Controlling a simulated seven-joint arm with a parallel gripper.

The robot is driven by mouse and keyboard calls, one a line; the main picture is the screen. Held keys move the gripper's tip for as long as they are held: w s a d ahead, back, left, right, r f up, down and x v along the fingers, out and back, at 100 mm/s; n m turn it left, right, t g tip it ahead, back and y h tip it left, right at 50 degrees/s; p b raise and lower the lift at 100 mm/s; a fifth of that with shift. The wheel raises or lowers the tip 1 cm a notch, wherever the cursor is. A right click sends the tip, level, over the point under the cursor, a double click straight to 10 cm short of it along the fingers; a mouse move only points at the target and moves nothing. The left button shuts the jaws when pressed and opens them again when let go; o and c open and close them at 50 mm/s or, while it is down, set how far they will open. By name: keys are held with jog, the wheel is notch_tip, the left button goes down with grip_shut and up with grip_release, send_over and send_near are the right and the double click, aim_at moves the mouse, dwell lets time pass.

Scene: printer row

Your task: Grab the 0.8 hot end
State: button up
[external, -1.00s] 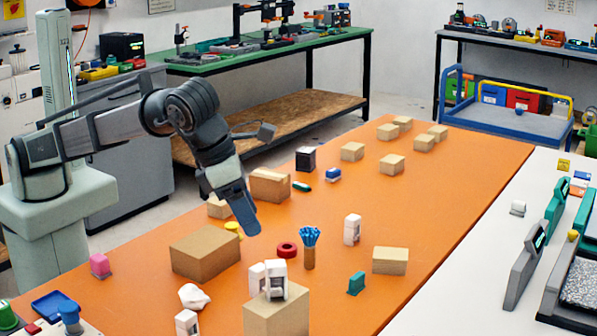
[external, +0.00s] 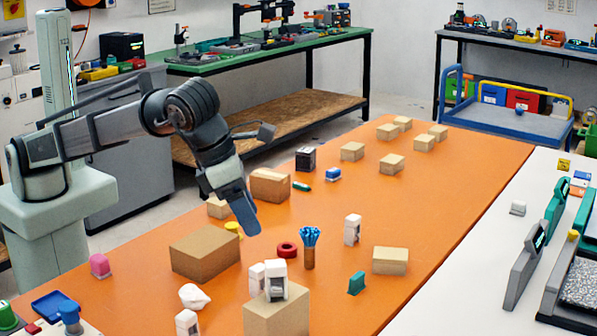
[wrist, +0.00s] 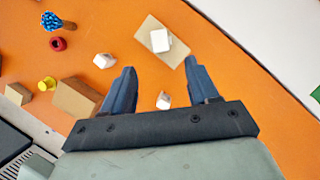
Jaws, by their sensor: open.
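Several small white printer parts stand about the orange table; any size marks are too small to read, so I cannot tell which is the 0.8 hot end. One white part (external: 276,281) sits on a cardboard box (external: 276,318) at the front; it also shows in the wrist view (wrist: 160,40). Another white part (external: 257,278) is just left of it. One white part (external: 187,322) is at the front edge of view, and one (external: 352,230) is farther right. My gripper (external: 247,228) is above the table, pointing down. In the wrist view its blue fingers (wrist: 156,84) are apart, with nothing held between them.

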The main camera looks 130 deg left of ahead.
dwell(0.5)
jog(key=n+g+h, duration=0.3)
jog(key=n, duration=0.6)
send_over(353, 217)
jog(key=shift+f, duration=4.85)
notch_tip(353, 217, down, 13)
jog(key=shift+f, duration=0.15)
jog(key=c, duration=1.1)
